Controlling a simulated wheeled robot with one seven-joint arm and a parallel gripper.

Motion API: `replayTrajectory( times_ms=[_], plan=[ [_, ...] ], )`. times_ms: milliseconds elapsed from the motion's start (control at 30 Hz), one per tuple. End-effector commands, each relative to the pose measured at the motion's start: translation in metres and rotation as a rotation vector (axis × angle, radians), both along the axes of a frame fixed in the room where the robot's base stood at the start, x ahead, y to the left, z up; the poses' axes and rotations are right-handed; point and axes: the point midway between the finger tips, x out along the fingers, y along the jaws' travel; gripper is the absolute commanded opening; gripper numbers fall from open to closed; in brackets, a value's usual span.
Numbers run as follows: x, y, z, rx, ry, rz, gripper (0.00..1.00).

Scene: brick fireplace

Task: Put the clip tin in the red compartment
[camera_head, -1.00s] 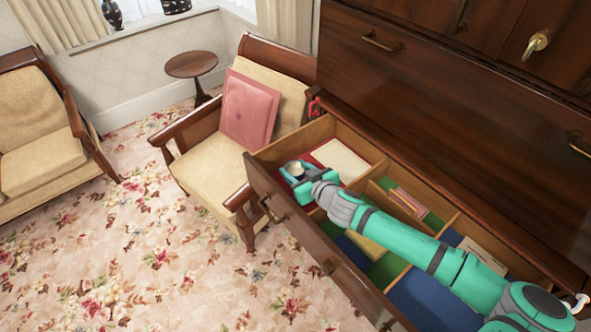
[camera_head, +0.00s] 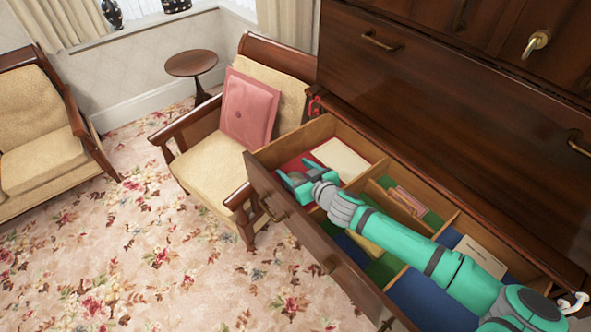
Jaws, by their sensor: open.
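The red compartment (camera_head: 291,165) is at the far left end of the open drawer, and its red lining shows beside and behind my gripper. My gripper (camera_head: 287,178) is over this compartment near the drawer's front left corner, with its jaws open. I cannot make out the clip tin now; my gripper may hide it. A cream, flat, book-like thing (camera_head: 340,158) lies in the same compartment, to the right of my gripper.
The drawer (camera_head: 299,230) has wooden dividers with green and blue compartments. Pencil-like items (camera_head: 408,199) lie in a green one, and a pale card (camera_head: 480,256) in a blue one. An armchair with a pink cushion (camera_head: 249,107) stands close to the drawer's left end.

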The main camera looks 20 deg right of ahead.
Motion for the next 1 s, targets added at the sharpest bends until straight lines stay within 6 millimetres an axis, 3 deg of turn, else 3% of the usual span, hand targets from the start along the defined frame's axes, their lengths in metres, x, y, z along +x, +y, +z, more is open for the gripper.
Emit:
replayTrajectory(
  times_ms=[67, 233, 700, 1000],
  plan=[
    [-0.002, 0.000, -0.007, 0.001, 0.015, -0.003, 0.64],
    [-0.005, -0.001, 0.006, 0.001, 0.012, -0.002, 0.64],
    [-0.087, -0.019, 0.044, 0.000, 0.007, -0.003, 0.64],
    [-0.109, -0.023, 0.053, 0.000, 0.006, 0.000, 0.64]
  ],
)
